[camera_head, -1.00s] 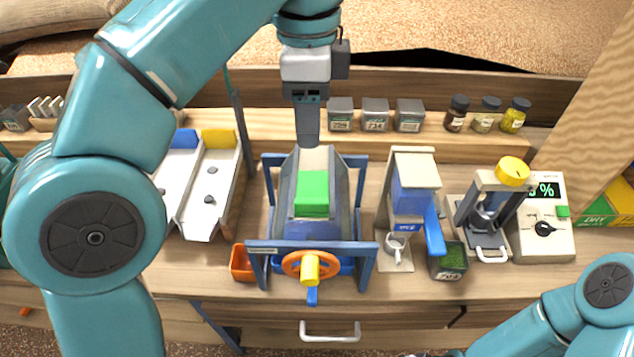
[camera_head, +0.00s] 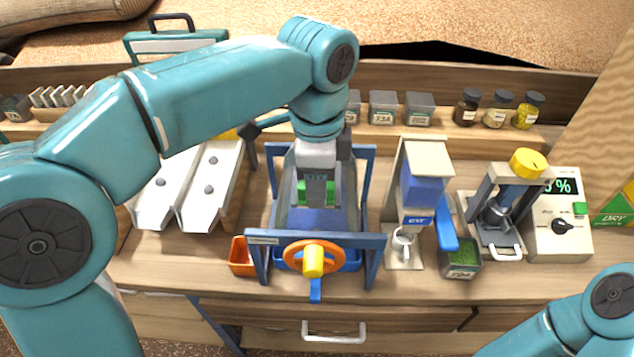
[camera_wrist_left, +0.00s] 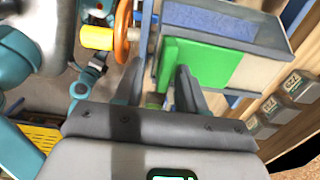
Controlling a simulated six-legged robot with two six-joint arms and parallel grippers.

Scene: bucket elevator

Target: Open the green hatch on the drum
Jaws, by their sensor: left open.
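The green hatch (camera_head: 302,190) is on the grey drum (camera_head: 347,205), which sits in a blue frame. In the head view my left gripper covers most of the hatch, and only green edges show beside it. In the left wrist view the green hatch (camera_wrist_left: 195,68) lies just beyond the fingers. My left gripper (camera_head: 317,203) points down over the hatch; in the wrist view its two fingers (camera_wrist_left: 158,88) are apart with nothing clearly between them. I cannot tell whether they touch the hatch. My right gripper is out of view; only part of my right arm shows at bottom right.
An orange handwheel (camera_head: 313,259) with a yellow knob is at the drum's front. An orange bin (camera_head: 241,257) stands left of it. White chutes (camera_head: 205,185) are to the left. A blue dispenser (camera_head: 422,180) and a yellow-knobbed press (camera_head: 497,205) stand to the right.

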